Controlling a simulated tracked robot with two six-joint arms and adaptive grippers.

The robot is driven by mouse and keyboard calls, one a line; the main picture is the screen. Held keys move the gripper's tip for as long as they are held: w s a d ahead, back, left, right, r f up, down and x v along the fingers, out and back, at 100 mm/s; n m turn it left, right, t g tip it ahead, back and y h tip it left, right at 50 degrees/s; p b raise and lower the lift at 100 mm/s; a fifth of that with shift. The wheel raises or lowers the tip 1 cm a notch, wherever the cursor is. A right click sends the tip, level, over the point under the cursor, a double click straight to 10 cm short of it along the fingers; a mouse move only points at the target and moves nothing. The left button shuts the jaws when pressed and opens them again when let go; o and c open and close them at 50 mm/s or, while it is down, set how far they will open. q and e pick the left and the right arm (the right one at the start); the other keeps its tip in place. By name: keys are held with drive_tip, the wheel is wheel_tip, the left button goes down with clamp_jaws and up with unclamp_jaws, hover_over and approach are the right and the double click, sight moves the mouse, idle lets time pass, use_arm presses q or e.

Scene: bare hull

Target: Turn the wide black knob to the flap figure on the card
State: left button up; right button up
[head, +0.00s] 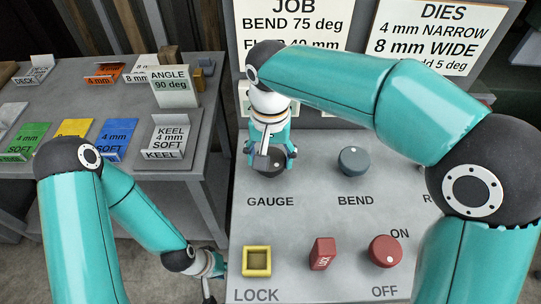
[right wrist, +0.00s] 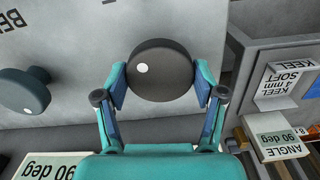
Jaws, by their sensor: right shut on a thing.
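The wide black knob (head: 267,171) sits above the word GAUGE on the grey panel. My right gripper (head: 271,158) is over it with its fingers closed on the knob's sides. In the right wrist view the knob (right wrist: 162,72) lies between both finger pads, its white dot toward the left of its face. The JOB card (head: 292,22) stands behind the panel. It reads BEND 75 deg, and its flap line is partly covered by my right arm, its figure looking like 40 mm. My left gripper (head: 211,291) hangs low beside the panel, barely showing.
A blue-grey BEND knob (head: 354,161) is right of the black knob. Below are a yellow-framed LOCK square (head: 257,261), a red switch (head: 322,253) and a red ON/OFF knob (head: 385,252). A DIES card (head: 437,38) stands at back right. A side table (head: 130,105) holds labelled blocks.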

drive_tip(key=m, duration=0.3)
drive_tip(key=shift+w+r+m, duration=0.1)
drive_tip(key=shift+m, duration=0.3)
drive_tip(key=shift+m+b, duration=0.3)
drive_tip(key=shift+m, duration=1.6)
drive_tip(key=o, duration=1.2)
drive_tip(key=shift+c, duration=0.2)
wheel_tip(320, 180, up, 12)
